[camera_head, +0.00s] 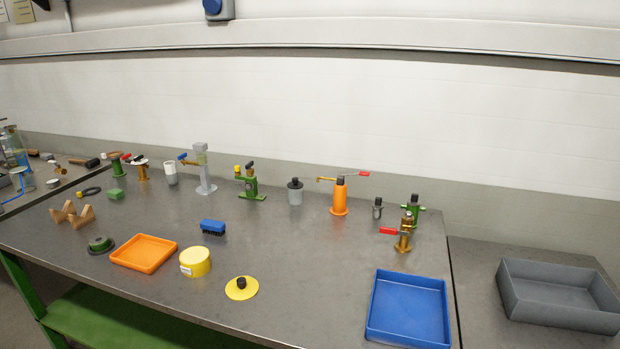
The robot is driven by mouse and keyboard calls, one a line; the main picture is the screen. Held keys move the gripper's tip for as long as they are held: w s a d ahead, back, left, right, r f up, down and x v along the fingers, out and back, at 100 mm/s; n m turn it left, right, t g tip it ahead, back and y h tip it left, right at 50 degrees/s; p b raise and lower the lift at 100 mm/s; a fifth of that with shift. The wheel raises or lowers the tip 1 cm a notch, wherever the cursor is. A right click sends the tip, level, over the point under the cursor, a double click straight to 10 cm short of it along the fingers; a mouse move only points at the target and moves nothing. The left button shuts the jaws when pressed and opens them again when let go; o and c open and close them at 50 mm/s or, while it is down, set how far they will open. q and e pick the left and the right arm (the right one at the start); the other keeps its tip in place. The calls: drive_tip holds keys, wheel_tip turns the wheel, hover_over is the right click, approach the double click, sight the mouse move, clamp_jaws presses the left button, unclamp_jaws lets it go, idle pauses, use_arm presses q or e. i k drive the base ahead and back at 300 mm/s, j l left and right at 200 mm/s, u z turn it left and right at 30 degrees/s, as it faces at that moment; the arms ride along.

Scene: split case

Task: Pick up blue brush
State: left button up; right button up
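The blue brush (212,226) lies on the grey metal table (300,250), near the middle of its left half. It has a blue top block and dark bristles facing down. It stands free, with clear table around it. Neither of my grippers shows in the head view.
An orange tray (144,252) and a yellow round container (195,262) lie in front of the brush. A yellow disc with a black knob (241,287) is nearer the front edge. A blue tray (408,308) is at the front right. Several valves and fittings stand behind, including an orange one (339,196).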

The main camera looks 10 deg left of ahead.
sight(213, 227)
drive_tip(key=j+u, duration=0.1)
drive_tip(key=u, duration=1.05)
